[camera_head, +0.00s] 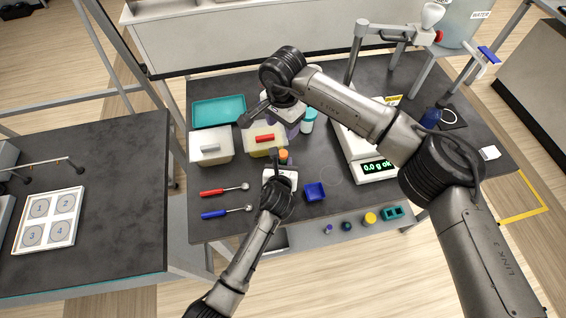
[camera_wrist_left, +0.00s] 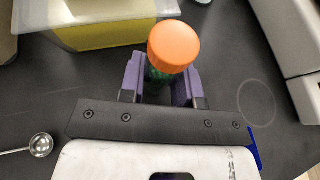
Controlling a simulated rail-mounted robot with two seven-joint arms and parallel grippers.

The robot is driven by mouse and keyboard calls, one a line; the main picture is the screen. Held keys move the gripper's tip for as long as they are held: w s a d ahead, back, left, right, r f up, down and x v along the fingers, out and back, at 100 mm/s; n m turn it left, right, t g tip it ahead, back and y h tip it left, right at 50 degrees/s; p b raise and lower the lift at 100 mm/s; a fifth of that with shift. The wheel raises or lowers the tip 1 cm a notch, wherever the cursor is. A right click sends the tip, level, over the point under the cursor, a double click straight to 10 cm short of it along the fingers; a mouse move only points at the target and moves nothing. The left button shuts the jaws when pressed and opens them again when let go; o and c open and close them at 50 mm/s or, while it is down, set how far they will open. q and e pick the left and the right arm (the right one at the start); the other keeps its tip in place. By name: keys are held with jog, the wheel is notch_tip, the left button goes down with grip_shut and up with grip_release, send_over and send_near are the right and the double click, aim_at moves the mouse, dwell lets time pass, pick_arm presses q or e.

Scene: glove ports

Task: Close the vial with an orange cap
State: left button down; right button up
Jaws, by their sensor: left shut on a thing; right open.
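My left gripper (camera_head: 281,168) is shut on the green vial (camera_wrist_left: 157,74). In the left wrist view its purple fingers (camera_wrist_left: 162,86) stand on both sides of the vial. The orange cap (camera_head: 283,155) is at the top of the vial and shows large in the left wrist view (camera_wrist_left: 174,44). I cannot tell how firmly it is seated. My right gripper (camera_head: 291,128) is open, a little behind the cap and apart from it; its fingers are partly hidden by its own body.
Two spoons (camera_head: 225,190) lie left. A cyan-capped bottle (camera_head: 308,118) stands behind.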

pick_arm(q)
jog(key=c, duration=0.8)
grip_release()
jog(key=shift+o, duration=0.2)
jog(key=shift+s, duration=0.15)
jog(key=shift+s+r, duration=0.2)
jog(key=shift+s, duration=0.1)
jog(key=p+v, duration=0.3)
jog(key=v, duration=1)
jog(key=shift+f, duration=0.1)
